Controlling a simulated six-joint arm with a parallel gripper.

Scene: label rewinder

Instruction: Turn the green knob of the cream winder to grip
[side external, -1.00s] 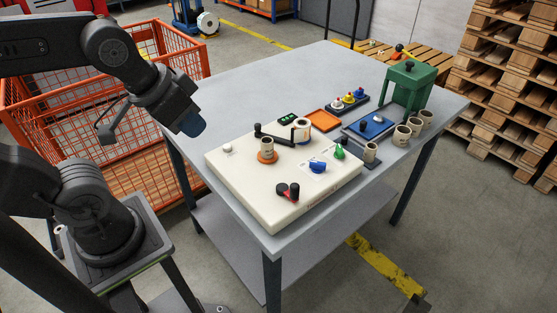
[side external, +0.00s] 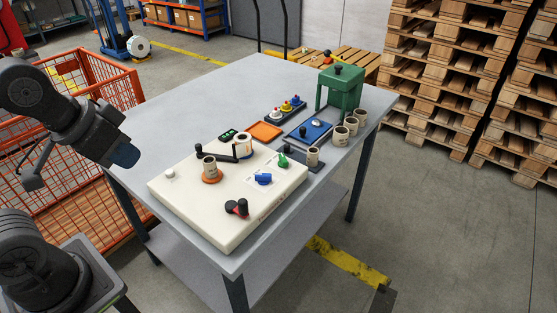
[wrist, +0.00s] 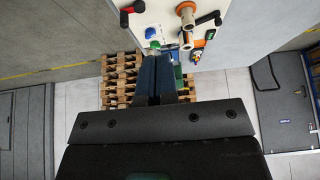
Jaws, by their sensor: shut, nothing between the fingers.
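The cream winder (side external: 195,215) lies flat on the grey table. Its green knob (side external: 283,160) is near the far right edge, beyond the blue knob (side external: 263,179). In the wrist view, the green knob (wrist: 155,44) shows just beyond my fingertips, partly hidden by them, below the blue knob (wrist: 151,32). My gripper (side external: 126,155) is shut and empty. The grip mark is too small to read.
On the winder stand a red-and-black knob (side external: 237,208), a roll on an orange base (side external: 210,168) and a black crank arm (side external: 222,156). Cups (side external: 351,124), a blue tray (side external: 309,132) and a green stand (side external: 341,88) are behind. An orange cage (side external: 80,190) is near my arm.

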